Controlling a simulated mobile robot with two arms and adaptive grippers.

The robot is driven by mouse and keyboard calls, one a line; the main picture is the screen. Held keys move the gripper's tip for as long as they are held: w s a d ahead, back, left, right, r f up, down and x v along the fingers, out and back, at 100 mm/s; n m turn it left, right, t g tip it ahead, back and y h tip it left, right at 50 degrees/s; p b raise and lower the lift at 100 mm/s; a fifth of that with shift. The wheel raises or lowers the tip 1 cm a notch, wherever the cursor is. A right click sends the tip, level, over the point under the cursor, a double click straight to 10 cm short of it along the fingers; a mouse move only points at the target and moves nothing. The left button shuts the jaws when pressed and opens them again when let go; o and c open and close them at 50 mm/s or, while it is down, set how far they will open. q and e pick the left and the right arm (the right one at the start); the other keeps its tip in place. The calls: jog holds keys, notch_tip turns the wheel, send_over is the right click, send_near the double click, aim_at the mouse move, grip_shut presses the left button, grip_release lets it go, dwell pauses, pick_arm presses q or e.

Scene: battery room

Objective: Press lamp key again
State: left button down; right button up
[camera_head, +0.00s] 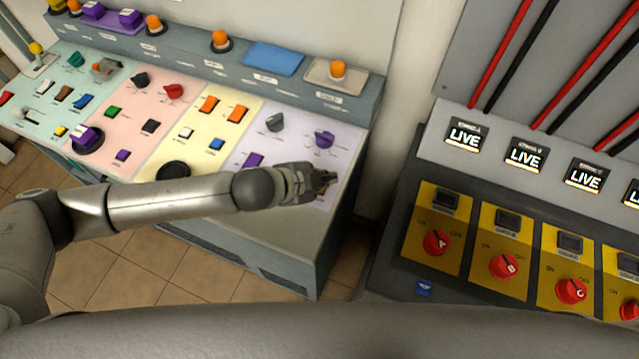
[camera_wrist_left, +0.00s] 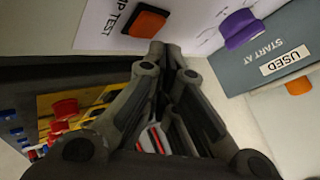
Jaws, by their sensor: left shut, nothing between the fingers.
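The lamp key shows in the left wrist view as an orange square key (camera_wrist_left: 150,21) in a dark frame, beside printed letters that read "P TEST". My left gripper (camera_head: 327,181) is over the right end of the pale lilac panel section (camera_head: 290,150) in the head view. It hides the key there. In the left wrist view its shut, empty fingers (camera_wrist_left: 168,48) end just below the key in the picture. I cannot tell whether they touch it. My right gripper is not in view.
A purple knob (camera_head: 325,139) and a grey knob (camera_head: 275,122) stand close behind my left gripper. An orange button (camera_head: 338,69) tops the back ledge. To the right, a dark cabinet carries red rotary switches (camera_head: 436,242) on yellow plates, below displays reading "LIVE" (camera_head: 466,135).

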pick_arm(q)
jog(key=shift+f, duration=0.4)
jog(key=shift+f, duration=0.5)
dwell(0.5)
jog(key=shift+r, duration=0.1)
jog(key=shift+r+p, duration=0.85)
jog(key=shift+p, duration=0.05)
notch_tip(320, 180, up, 5)
jog(key=p, duration=0.5)
dwell(0.4)
